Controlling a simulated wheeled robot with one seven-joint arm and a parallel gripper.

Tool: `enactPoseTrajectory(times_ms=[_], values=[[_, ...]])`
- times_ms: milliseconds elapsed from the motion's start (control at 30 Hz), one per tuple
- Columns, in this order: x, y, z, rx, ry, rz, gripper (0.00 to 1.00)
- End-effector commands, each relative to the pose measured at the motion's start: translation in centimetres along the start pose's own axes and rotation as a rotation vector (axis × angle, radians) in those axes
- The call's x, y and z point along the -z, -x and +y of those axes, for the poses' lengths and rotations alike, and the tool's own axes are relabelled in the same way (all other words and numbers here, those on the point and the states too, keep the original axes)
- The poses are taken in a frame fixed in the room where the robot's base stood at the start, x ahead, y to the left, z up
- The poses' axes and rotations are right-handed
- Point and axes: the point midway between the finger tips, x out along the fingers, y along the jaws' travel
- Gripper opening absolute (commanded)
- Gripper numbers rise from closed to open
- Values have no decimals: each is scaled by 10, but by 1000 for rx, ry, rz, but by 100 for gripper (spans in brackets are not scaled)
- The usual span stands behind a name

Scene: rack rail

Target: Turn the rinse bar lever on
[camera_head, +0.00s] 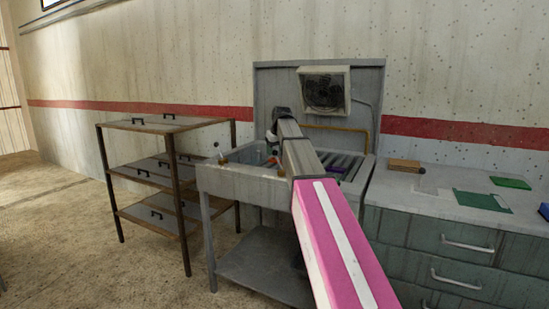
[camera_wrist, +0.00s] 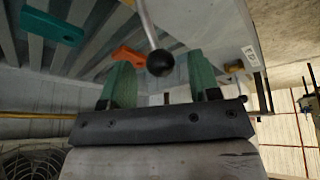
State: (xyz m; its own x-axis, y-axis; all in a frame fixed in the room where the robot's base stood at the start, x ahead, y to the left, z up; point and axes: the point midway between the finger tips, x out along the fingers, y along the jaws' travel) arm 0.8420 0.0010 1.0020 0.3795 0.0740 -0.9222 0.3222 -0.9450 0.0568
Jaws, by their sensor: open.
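The rinse bar lever, a thin metal rod (camera_wrist: 146,22) with a black ball knob (camera_wrist: 160,63), shows in the wrist view. My gripper (camera_wrist: 161,76) has its two green fingers apart, one on each side of the knob in the picture. I cannot tell whether either finger touches it or how far the knob is in depth. In the head view my arm reaches over the grey sink (camera_head: 228,180), and its dark wrist hides much of the area behind. A small knob on a stem (camera_head: 217,146) shows at the sink's left edge; I cannot tell whether it is the same lever.
An orange item (camera_wrist: 129,55) and a teal item (camera_wrist: 52,27) lie near the ridged drainboard. A yellow pipe (camera_head: 345,128) and a fan (camera_head: 324,90) are at the back panel. A shelf rack (camera_head: 174,125) stands left; a drawer counter (camera_head: 425,194) stands right.

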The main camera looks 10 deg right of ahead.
Motion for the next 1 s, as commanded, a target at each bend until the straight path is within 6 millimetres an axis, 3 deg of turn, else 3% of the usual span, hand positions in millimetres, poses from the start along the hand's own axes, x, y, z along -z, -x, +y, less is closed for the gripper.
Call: enactPoseTrajectory(times_ms=[100, 300, 667, 833, 867, 1000], values=[[0, -19, 0, 1, 0, -2, 56], [0, -37, 0, 0, 0, -1, 56], [0, -41, 0, 0, 0, 0, 56], [0, -41, 0, 0, 0, 0, 4], [0, -41, 0, 0, 0, 0, 0], [0, -40, 0, 1, -1, 2, 0]])
